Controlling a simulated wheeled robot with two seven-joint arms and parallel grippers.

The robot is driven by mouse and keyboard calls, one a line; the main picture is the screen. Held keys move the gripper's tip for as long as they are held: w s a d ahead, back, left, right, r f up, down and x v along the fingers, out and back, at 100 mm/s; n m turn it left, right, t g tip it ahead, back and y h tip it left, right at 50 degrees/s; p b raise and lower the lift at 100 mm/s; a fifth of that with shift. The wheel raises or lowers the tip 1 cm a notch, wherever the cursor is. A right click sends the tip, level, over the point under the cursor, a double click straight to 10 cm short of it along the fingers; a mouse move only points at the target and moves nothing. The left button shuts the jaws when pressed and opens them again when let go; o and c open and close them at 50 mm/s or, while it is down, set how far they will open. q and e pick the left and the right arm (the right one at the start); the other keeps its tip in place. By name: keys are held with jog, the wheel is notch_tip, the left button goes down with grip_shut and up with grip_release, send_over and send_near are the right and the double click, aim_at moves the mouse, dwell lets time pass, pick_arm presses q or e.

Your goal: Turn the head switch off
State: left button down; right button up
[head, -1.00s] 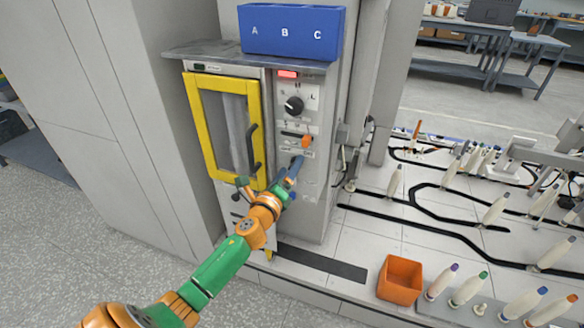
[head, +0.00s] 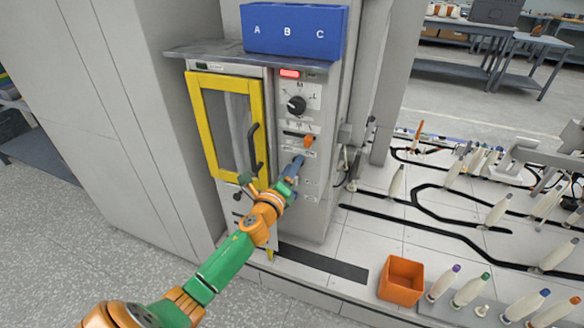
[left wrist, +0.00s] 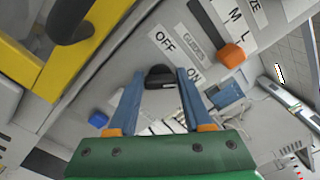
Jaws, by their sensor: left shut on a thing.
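In the head view, my left gripper (head: 296,165) is against the panel and hides the knob. My right gripper is not in view.
An orange lever (head: 308,141) sits just above my fingers, with a black dial (head: 296,105) higher up. A yellow-framed door (head: 192,130) is to the left. A blue button (left wrist: 98,118) is near the gripper. An orange bin (head: 400,283) stands lower right.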

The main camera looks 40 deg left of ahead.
pick_arm(q)
jog(key=shift+f+n+p, duration=0.15)
jog(key=shift+n+p, duration=0.1)
jog(key=shift+n, duration=3.55)
jog(key=shift+f+n+p, duration=0.15)
jog(key=shift+n+p, duration=0.1)
jog(key=shift+n, duration=3.85)
jog(key=shift+c, duration=1.6)
grip_release()
jog(key=shift+f, duration=0.1)
